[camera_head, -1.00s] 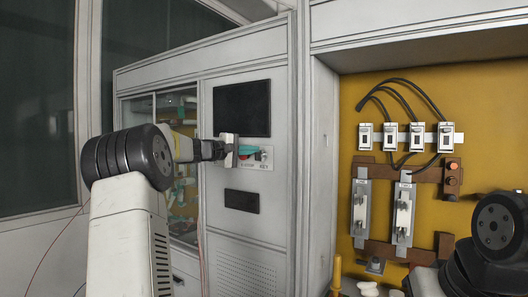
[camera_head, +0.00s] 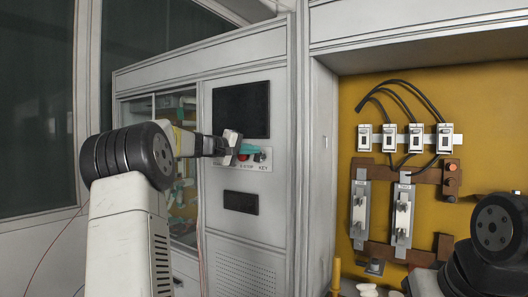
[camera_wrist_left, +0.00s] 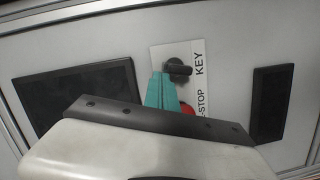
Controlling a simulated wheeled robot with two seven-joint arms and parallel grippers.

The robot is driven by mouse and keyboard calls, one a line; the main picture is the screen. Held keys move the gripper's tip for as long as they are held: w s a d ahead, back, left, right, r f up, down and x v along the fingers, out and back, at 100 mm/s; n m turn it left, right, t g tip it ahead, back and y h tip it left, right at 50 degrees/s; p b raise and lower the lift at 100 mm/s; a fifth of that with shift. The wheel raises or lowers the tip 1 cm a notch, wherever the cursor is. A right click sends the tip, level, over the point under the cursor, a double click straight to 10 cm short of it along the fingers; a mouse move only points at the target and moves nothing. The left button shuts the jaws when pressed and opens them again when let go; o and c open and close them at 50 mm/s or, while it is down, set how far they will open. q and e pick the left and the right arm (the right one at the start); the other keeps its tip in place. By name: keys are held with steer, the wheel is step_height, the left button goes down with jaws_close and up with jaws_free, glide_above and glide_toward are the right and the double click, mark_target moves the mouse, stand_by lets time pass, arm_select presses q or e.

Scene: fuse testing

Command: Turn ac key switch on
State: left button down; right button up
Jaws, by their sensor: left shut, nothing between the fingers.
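The key switch (camera_wrist_left: 178,68) is a black knob on a white plate marked KEY and E-STOP. In the head view it shows as a small dark knob (camera_head: 263,156) on the grey cabinet's front. The red e-stop button (camera_wrist_left: 187,109) is beside it, partly hidden. My left gripper (camera_head: 247,150) has teal fingertips, shut and empty, in front of the plate. In the wrist view the fingertips (camera_wrist_left: 160,88) point toward the knob and overlap the plate just beside it. I cannot tell whether they touch the knob. My right gripper is out of view.
A dark screen (camera_head: 241,109) sits above the plate and a dark panel (camera_head: 240,202) below it. On the right, a yellow board (camera_head: 440,88) carries several switches and fuse holders. My right arm is at the lower right.

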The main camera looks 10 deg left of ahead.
arm_select(q)
steer(key=shift+s+d+r+m+y, duration=0.1)
steer(key=shift+d+r+m+y, duration=0.1)
steer(key=shift+m, duration=0.45)
steer(key=shift+s+d+r+m+y, duration=0.1)
steer(key=shift+d+m+y, duration=0.1)
steer(key=shift+m, duration=0.45)
steer(key=shift+s+d+m+y, duration=0.1)
steer(key=shift+d+m+y, duration=0.15)
steer(key=shift+m, duration=0.5)
steer(key=shift+d+m+y, duration=0.2)
steer(key=shift+m+y, duration=0.05)
steer(key=shift+m, duration=0.5)
steer(key=shift+d, duration=0.1)
steer(key=shift+s+d, duration=0.1)
